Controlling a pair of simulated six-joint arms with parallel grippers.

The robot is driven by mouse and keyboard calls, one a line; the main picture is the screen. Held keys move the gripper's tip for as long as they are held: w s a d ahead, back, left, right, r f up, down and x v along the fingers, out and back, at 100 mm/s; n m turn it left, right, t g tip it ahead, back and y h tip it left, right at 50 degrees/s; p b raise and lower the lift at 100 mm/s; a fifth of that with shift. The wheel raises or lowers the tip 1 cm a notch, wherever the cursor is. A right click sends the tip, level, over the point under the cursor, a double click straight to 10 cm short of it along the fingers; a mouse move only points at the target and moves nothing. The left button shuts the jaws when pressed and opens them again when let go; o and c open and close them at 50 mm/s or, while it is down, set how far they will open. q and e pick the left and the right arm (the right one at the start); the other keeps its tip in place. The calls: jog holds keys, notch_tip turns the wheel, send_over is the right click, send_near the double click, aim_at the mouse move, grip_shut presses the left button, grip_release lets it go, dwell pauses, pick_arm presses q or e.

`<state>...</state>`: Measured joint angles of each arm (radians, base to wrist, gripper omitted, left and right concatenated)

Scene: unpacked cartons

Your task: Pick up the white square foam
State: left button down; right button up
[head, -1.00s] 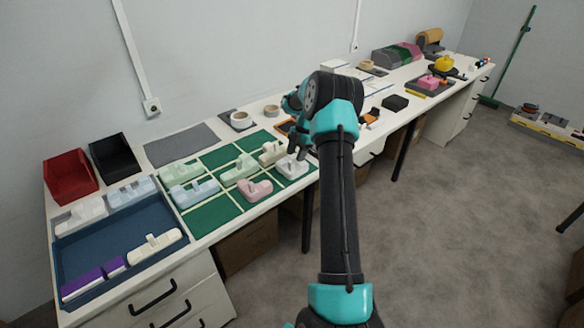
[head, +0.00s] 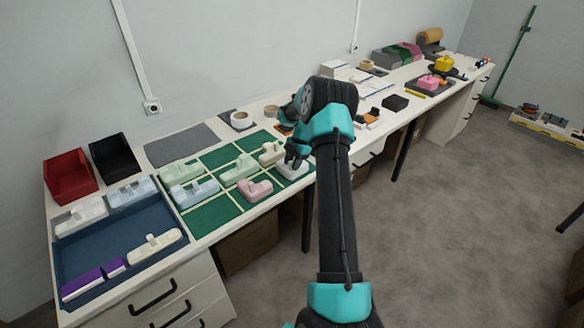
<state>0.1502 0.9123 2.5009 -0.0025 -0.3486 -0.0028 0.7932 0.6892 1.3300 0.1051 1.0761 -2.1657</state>
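The white square foam (head: 293,172) sits in a cell at the right front corner of the green grid mat (head: 212,216). It has a flat square base, and its upper part is mostly hidden by my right gripper (head: 293,161). The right gripper points down at the top of this foam, with its fingertips at or very close to it. The fingers are small and dark here, so I cannot tell whether they are closed on it. My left gripper is out of view.
Pink foam (head: 256,189), green foam (head: 240,171) and cream foam (head: 272,153) stand in nearby cells. A blue tray (head: 85,255) is at the left, with red (head: 70,177) and black (head: 113,158) bins behind. A tape roll (head: 241,120) lies behind the mat.

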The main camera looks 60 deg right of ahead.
grip_shut()
notch_tip(320, 180, up, 18)
dwell(0.8)
dwell(0.4)
